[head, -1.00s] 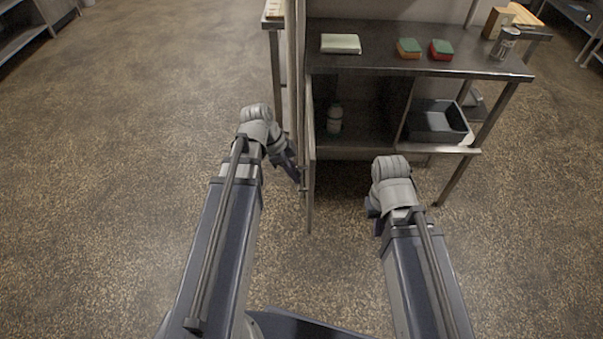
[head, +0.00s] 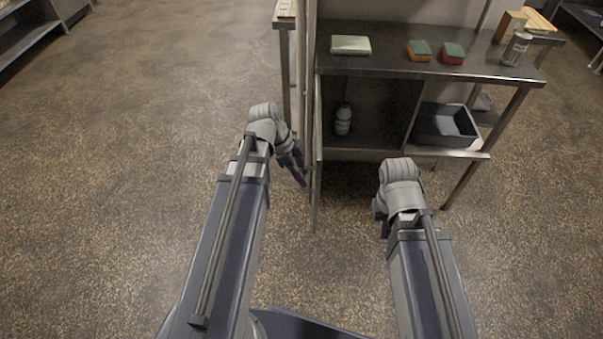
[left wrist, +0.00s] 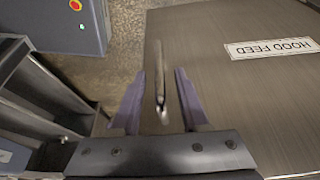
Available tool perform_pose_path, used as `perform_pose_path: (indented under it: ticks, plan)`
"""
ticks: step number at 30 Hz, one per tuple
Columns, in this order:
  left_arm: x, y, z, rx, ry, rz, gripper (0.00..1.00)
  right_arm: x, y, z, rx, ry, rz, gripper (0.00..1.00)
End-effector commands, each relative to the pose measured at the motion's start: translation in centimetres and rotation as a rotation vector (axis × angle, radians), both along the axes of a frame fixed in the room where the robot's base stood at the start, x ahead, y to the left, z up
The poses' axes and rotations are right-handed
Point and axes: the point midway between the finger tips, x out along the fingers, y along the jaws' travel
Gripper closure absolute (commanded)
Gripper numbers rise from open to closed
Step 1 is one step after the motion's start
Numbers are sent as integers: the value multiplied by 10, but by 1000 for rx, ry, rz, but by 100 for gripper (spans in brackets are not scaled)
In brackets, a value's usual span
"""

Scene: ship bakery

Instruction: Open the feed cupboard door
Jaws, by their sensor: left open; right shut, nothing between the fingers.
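The feed cupboard door (head: 317,190) stands swung out from the cupboard and is seen nearly edge-on in the head view. In the left wrist view its outer face (left wrist: 240,110) carries an upside-down label (left wrist: 272,48) reading "HOOD FEED". A bar handle (left wrist: 159,75) on the door lies between the spread fingers of my left gripper (left wrist: 160,72). My left gripper (head: 301,178) is open, left of the door; contact with the handle cannot be told. My right gripper (head: 380,208) is shut and empty, right of the door and in front of the cupboard; its fingers are mostly hidden.
The cupboard interior shows a bottle (head: 343,119) and, to its right, a grey bin (head: 447,138) on the shelf. The steel worktop (head: 390,68) holds a folded cloth (head: 351,45), two sponges (head: 452,53) and a canister (head: 516,48). The floor to the left is clear.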

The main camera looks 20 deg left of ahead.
Motion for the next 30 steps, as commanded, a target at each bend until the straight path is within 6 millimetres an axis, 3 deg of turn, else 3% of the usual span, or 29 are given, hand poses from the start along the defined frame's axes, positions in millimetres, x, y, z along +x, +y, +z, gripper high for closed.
perform_pose_path:
  ticks: [18,30]
  plan:
    - [-6,25,67,0,1,2,55,0,0,67,0,0,-1,100]
    - [-8,29,70,0,1,0,55,0,0,70,0,0,-1,100]
